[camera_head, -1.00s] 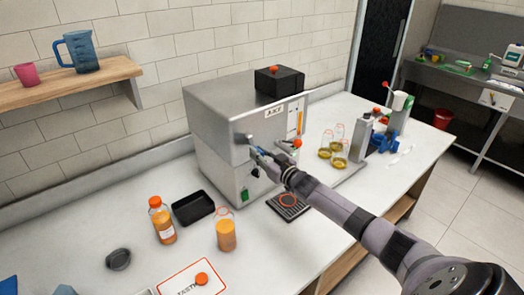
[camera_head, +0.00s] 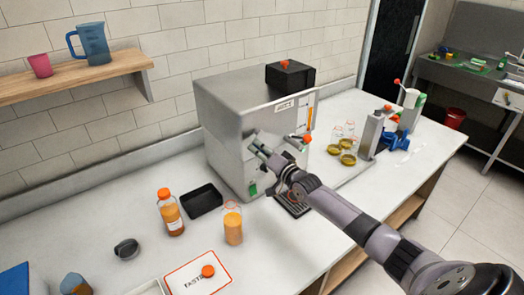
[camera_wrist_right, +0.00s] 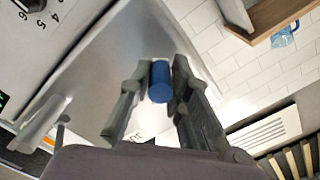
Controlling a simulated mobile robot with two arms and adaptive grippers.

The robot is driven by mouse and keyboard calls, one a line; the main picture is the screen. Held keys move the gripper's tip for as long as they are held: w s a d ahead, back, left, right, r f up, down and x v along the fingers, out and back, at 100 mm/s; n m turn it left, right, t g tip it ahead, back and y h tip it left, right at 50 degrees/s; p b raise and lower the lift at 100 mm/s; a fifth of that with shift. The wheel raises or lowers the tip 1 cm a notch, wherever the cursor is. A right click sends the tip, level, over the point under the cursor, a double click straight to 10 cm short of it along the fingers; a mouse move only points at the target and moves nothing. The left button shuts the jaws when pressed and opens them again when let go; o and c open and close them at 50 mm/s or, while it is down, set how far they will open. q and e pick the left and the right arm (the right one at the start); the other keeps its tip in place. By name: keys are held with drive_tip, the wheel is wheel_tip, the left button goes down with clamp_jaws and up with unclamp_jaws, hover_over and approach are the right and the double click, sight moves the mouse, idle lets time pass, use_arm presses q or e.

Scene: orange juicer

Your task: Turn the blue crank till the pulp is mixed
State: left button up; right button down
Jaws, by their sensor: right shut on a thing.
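The steel juicer (camera_head: 225,130) stands on the white counter with a black box on top. My right gripper (camera_head: 262,145) is at its front face, below the label. In the right wrist view the blue crank handle (camera_wrist_right: 160,81), a short upright cylinder, sits between the two fingers of my right gripper (camera_wrist_right: 157,92), which are closed on it. The gripper mostly hides the crank in the head view. The pulp inside the machine cannot be seen. My left gripper is not in view.
An orange-capped bottle (camera_head: 171,212), an orange juice jar (camera_head: 232,224) and a black tray (camera_head: 202,200) stand left of my right arm. A black drip grate (camera_head: 293,203) lies below the arm. Jars with yellow-green lids (camera_head: 347,152) stand to the right.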

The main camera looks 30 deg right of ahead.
drive_tip(key=m, duration=0.2)
drive_tip(key=a+r+m, duration=0.1)
drive_tip(key=m, duration=0.2)
drive_tip(key=shift+s+a+r+m, duration=0.1)
drive_tip(key=shift+a+r+m, duration=0.05)
drive_tip(key=shift+r+m, duration=0.15)
drive_tip(key=r+m, duration=0.1)
drive_tip(key=m, duration=0.1)
drive_tip(key=r+m+p, duration=0.1)
drive_tip(key=m, duration=0.1)
drive_tip(key=shift+a, duration=0.15)
drive_tip(key=m, duration=0.1)
drive_tip(key=r+m+p, duration=0.1)
drive_tip(key=m, duration=0.2)
drive_tip(key=r+m+p, duration=0.1)
drive_tip(key=m, duration=0.1)
drive_tip(key=shift+d, duration=0.3)
drive_tip(key=m+p, duration=0.1)
drive_tip(key=r+m+p, duration=0.1)
drive_tip(key=m, duration=0.1)
drive_tip(key=shift+d, duration=0.4)
drive_tip(key=shift+d+r+m+p, duration=0.25)
drive_tip(key=shift+m+p, duration=0.25)
drive_tip(key=shift+m, duration=0.5)
drive_tip(key=shift+d, duration=0.1)
